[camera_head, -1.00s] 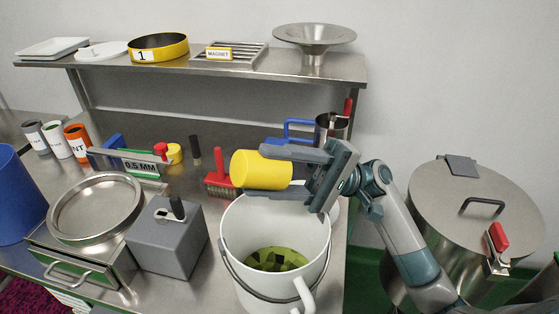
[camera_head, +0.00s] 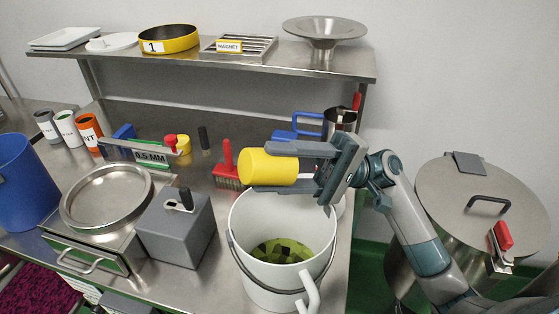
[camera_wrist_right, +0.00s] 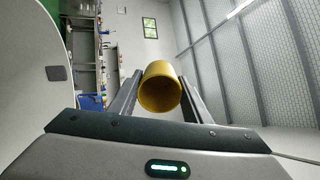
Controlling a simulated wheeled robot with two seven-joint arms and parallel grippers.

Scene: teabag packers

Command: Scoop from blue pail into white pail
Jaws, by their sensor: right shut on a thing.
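My right gripper (camera_head: 310,165) is shut on a yellow cylindrical scoop (camera_head: 267,167), held sideways above the white pail. In the right wrist view the scoop (camera_wrist_right: 160,88) sits between the two fingers, and the part of its inside that shows looks empty. The white pail (camera_head: 250,215) stands on the steel bench with a green leafy material (camera_head: 280,250) in its bottom. The blue pail (camera_head: 22,185) stands at the far left of the bench, cut by the frame edge; its inside is not seen. My left gripper is not in view.
A grey box (camera_head: 175,230) and a round steel sieve (camera_head: 108,195) stand between the pails. A red brush (camera_head: 228,165) and a steel jug (camera_head: 340,120) are behind the white pail. A shelf (camera_head: 200,65) runs along the back. A large lidded steel drum (camera_head: 480,210) is at right.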

